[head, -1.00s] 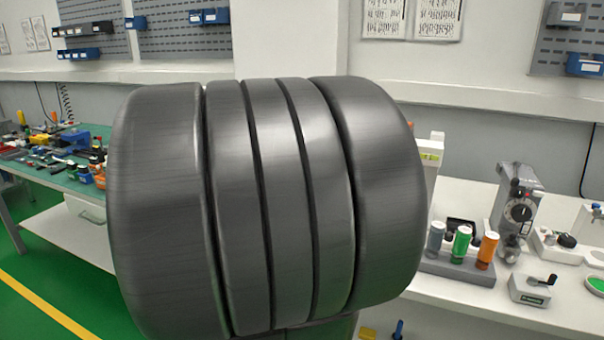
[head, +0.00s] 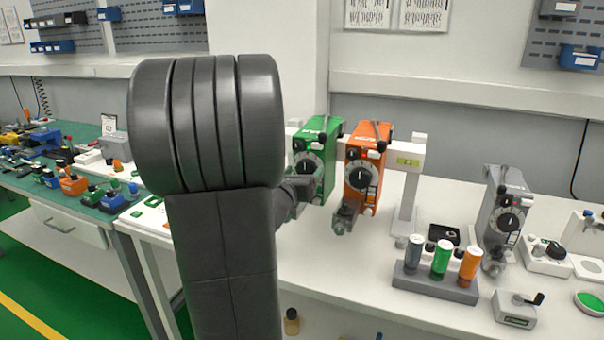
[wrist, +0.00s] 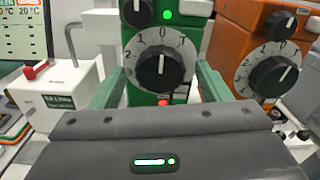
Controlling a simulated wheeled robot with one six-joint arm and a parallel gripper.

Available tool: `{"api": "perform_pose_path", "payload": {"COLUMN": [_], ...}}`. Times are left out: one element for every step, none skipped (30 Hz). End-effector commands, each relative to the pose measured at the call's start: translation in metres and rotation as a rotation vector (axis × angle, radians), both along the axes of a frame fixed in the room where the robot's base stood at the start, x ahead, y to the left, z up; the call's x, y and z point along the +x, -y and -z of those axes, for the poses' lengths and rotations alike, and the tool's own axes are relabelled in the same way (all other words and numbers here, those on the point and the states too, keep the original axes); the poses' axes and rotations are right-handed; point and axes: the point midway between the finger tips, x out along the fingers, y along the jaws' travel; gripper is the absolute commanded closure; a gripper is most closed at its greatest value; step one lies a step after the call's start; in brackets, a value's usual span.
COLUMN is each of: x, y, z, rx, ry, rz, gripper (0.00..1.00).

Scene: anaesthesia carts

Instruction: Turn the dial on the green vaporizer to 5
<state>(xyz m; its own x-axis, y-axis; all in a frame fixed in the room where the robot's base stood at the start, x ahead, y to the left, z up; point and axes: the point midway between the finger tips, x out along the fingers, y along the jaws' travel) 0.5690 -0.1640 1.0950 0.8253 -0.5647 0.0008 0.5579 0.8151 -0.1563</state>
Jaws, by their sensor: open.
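The green vaporizer (head: 325,150) hangs upright on a white stand in the head view, partly hidden by my arm. In the wrist view the green vaporizer (wrist: 143,93) fills the middle. Its black dial (wrist: 161,72) sits on a white numbered scale, with the white pointer mark up, close to the 0. My gripper (wrist: 158,80) is open, one finger on each side of the dial. A gap shows between each finger and the dial; contact cannot be seen. In the head view my gripper (head: 298,187) is at the vaporizer's front, mostly hidden.
An orange vaporizer (head: 367,160) hangs close on the right, with its own dial (wrist: 275,76). A grey vaporizer (head: 503,208) stands farther right, behind a rack (head: 435,283) of small bottles. In the wrist view a white box with a red knob (wrist: 68,92) stands left.

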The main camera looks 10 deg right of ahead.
Motion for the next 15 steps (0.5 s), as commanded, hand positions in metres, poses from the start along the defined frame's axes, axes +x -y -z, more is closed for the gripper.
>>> {"api": "perform_pose_path", "payload": {"x": [-0.0001, -0.0002, -0.0002, -0.0002, -0.0003, -0.0003, -0.0003, -0.0003, -0.0003, -0.0003, -0.0003, -0.0003, -0.0003, -0.0003, -0.0004], "y": [0.0000, -0.0001, -0.0001, -0.0001, -0.0002, -0.0002, -0.0002, -0.0002, -0.0002, -0.0002, -0.0003, -0.0003, -0.0003, -0.0003, -0.0003], "z": [0.0001, 0.0001, 0.0001, 0.0001, 0.0001, 0.0001, 0.0001, 0.0001, 0.0001, 0.0001, 0.0002, 0.0002, 0.0003, 0.0004, 0.0006], "rx": [0.000, 0.000, 0.000, 0.000, 0.000, 0.000, 0.000, 0.000, 0.000, 0.000, 0.000, -0.002, -0.002, -0.005, -0.010], "ry": [0.000, 0.000, 0.000, 0.000, 0.000, 0.000, 0.000, 0.000, 0.000, 0.000, 0.000, -0.001, -0.002, -0.003, -0.007], "rz": [0.000, 0.000, 0.000, 0.000, 0.000, 0.000, 0.000, 0.000, 0.000, 0.000, 0.000, 0.000, 0.000, 0.000, 0.000], "gripper": [0.30, 0.30, 0.38, 0.43, 0.49, 0.57, 0.63, 0.69, 0.74, 0.74, 0.74, 0.74, 0.74, 0.74, 0.74]}}
